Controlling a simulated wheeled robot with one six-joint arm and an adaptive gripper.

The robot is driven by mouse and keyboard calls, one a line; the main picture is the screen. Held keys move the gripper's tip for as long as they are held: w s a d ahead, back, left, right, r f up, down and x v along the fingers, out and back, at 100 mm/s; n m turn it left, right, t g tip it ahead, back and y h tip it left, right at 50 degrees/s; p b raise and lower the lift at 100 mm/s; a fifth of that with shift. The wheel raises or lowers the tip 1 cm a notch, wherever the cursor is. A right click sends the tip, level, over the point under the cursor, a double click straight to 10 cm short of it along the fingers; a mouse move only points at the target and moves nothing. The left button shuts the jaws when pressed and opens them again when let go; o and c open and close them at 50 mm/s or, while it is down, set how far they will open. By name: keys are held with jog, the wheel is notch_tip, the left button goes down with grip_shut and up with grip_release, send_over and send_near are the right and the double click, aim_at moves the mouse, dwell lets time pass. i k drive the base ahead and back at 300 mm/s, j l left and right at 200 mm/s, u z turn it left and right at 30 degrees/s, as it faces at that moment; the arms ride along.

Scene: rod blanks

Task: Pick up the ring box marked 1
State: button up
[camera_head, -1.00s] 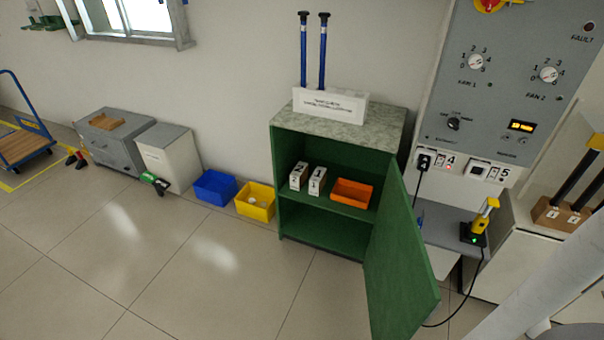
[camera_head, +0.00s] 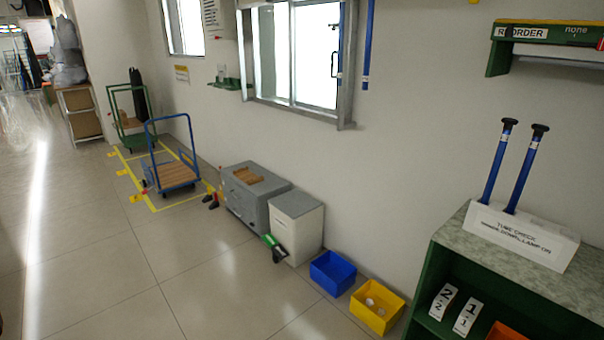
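The ring box marked 1 (camera_head: 467,316) is a small white box with a black 1 on its faces. It stands on a shelf of the green cabinet (camera_head: 424,279) at the lower right. A similar white box marked 2 (camera_head: 442,302) stands just left of it. Part of an orange bin (camera_head: 505,332) shows to its right, cut off by the lower edge. My gripper is not in view.
A yellow bin (camera_head: 377,306) and a blue bin (camera_head: 332,272) stand on the floor left of the cabinet. Beyond them are a white-fronted box (camera_head: 297,226), a grey chest (camera_head: 254,197) and a blue trolley (camera_head: 175,172). The tiled floor at left is open.

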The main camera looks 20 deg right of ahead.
aim_at(469, 315)
jog(key=i, duration=0.45)
jog(key=i+z, duration=0.4)
jog(key=i+j+z, duration=0.3)
jog(key=i+z, duration=0.15)
jog(key=i+j+z, duration=0.4)
jog(key=l, duration=0.05)
